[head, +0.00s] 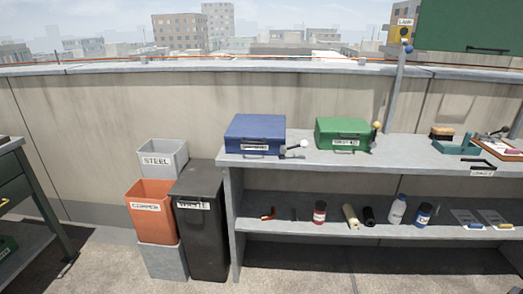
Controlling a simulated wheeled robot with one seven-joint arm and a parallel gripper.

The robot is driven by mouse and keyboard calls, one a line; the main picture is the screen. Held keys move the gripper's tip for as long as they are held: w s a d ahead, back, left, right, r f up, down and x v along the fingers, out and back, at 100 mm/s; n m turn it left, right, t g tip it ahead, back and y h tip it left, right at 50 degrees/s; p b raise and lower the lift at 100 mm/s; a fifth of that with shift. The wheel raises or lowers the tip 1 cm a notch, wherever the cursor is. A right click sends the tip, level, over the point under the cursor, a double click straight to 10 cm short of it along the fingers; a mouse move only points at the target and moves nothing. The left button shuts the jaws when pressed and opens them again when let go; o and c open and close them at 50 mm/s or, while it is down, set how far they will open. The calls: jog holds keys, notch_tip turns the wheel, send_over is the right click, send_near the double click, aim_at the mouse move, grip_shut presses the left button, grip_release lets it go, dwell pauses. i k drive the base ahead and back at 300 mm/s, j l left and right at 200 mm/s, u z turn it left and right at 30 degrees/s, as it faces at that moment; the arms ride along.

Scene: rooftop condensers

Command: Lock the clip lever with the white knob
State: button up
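A small lever with a white knob (304,143) sits on the shelf top, just right of the blue case. It is small in the head view, and I cannot tell whether it is locked or open. The blue case (255,128) is closed, with a white label and a handle on its front. A similar lever with a yellow knob (377,125) stands at the right side of the closed green case (342,132). My gripper is not in view.
The grey shelf (300,162) holds bottles and small tools on its lower board. Bins for steel (162,157), copper (151,208) and waste (203,222) stand left of it. A post (396,85) rises behind. A green-framed bench (15,190) is at far left.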

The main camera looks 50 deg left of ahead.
aim_at(304, 144)
jog(key=j+u, duration=0.25)
jog(key=u, duration=0.15)
jog(key=j+u, duration=0.55)
jog(key=u, duration=0.2)
jog(key=k+l+u, duration=0.2)
jog(key=u, duration=0.65)
